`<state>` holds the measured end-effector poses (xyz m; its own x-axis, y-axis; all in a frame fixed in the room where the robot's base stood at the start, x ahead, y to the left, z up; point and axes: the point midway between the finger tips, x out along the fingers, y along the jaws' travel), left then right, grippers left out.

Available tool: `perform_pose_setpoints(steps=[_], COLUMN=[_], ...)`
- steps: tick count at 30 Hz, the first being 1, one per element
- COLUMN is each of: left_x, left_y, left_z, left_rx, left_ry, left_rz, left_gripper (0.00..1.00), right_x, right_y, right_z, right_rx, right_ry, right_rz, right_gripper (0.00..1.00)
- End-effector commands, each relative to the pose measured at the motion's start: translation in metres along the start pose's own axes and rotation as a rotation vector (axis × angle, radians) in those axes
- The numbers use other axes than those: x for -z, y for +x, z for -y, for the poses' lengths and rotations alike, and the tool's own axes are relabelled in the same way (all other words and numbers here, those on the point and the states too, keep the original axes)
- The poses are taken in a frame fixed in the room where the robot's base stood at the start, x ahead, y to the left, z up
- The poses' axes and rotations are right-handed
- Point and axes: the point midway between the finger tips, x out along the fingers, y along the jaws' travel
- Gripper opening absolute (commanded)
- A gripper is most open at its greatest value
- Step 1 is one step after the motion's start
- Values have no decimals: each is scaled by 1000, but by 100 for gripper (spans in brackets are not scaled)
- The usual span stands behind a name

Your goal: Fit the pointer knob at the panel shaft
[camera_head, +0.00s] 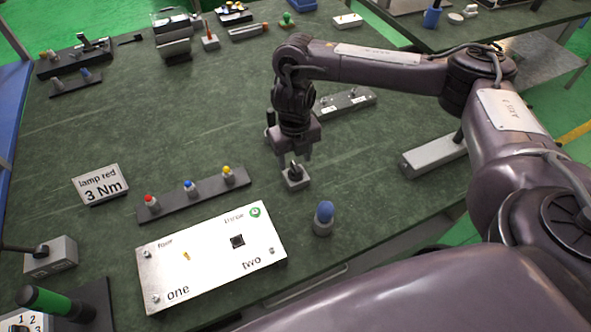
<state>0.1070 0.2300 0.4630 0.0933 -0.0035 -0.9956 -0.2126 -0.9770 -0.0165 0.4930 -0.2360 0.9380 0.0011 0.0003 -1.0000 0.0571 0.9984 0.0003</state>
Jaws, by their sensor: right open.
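The white panel (210,272) lies on the green bench, with words "one", "two", "three" and "four" near its corners. A small brass-coloured shaft (186,256) stands up from its left half, and a black square part (237,241) sits right of it. A small black knob (295,168), which looks like the pointer knob, sits on a light grey block (295,181) behind the panel. My right gripper (294,153) points down just above the knob, open, its fingers close about the knob's top. I cannot tell whether they touch it. My left gripper is out of view.
A dark strip (170,207) with red, blue and yellow-topped parts lies behind the panel. A blue-topped cylinder (324,218) stands right of the panel. A "lamp red 3 Nm" sign (100,184) stands left.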

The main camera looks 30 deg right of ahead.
Motion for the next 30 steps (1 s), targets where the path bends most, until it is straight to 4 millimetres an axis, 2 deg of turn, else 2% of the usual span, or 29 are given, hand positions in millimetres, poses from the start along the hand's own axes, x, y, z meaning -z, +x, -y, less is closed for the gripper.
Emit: perform_pose_setpoints(steps=[1, 6, 15, 25, 30], left_x=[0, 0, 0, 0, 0], left_y=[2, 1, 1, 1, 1], left_z=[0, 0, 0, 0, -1], left_rx=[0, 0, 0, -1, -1], left_ry=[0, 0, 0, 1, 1], left_rz=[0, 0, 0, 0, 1], left_gripper=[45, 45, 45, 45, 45], right_x=[1, 1, 0, 0, 0], right_y=[10, 29, 34, 34, 34], right_z=[-1, 0, 0, 0, 0], right_rx=[-1, 0, 1, 0, 0], right_ry=[1, 2, 0, 0, 0], right_rz=[-5, -4, 0, 0, 0], right_gripper=[51, 51, 51, 9, 9])
